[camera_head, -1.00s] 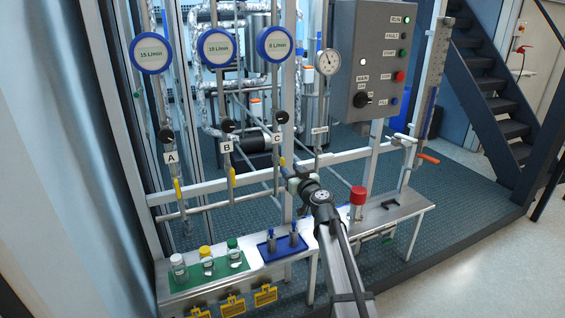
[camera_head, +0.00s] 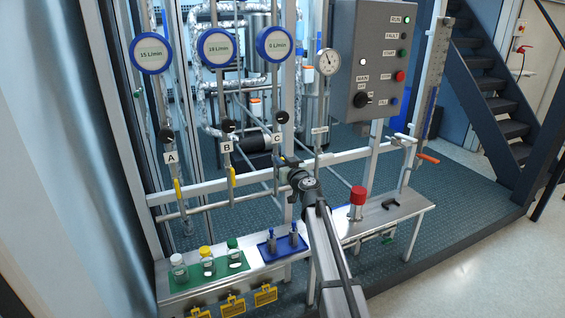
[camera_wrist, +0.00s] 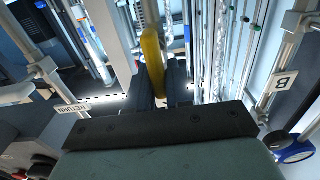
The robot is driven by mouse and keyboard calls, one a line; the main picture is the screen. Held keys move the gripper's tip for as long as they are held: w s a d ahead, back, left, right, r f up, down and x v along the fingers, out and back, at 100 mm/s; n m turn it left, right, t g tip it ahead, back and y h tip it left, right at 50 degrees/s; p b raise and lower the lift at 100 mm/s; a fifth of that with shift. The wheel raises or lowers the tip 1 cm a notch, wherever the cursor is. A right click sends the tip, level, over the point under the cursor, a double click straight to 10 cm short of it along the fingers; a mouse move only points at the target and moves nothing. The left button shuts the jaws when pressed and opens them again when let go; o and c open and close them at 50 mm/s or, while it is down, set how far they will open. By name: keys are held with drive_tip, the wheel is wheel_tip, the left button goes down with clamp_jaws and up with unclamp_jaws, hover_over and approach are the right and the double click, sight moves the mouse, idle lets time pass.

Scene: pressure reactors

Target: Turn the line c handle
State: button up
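The line C handle is a slim yellow lever (camera_wrist: 153,58) in the wrist view, standing between the two dark fingers of my gripper (camera_wrist: 162,86). The fingers are close together, with the lever's lower part between them and little or no gap visible. In the head view my gripper (camera_head: 284,162) is at line C, just below the C label (camera_head: 276,139), and it hides the handle there. The round line C gauge (camera_head: 275,44) reads 0 L/min.
The yellow handles of line A (camera_head: 178,188) and line B (camera_head: 232,177) are to the left. Below is a bench with bottles on a green mat (camera_head: 178,282), a blue tray (camera_head: 268,253) and a red-capped part (camera_head: 358,195). A control box (camera_head: 377,60) is at right.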

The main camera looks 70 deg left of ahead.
clamp_jaws()
drive_tip(key=shift+m, duration=0.4)
drive_tip(key=shift+w+f+m, duration=0.3)
drive_tip(key=shift+w+m, duration=0.05)
drive_tip(key=shift+m, duration=2.5)
drive_tip(key=shift+w+f+m, duration=0.3)
drive_tip(key=shift+f+m, duration=0.05)
drive_tip(key=shift+m, duration=2.55)
drive_tip(key=shift+w+f+m, duration=0.3)
drive_tip(key=shift+w+m, duration=0.05)
drive_tip(key=shift+m, duration=2.5)
drive_tip(key=shift+o, duration=2.1)
unclamp_jaws()
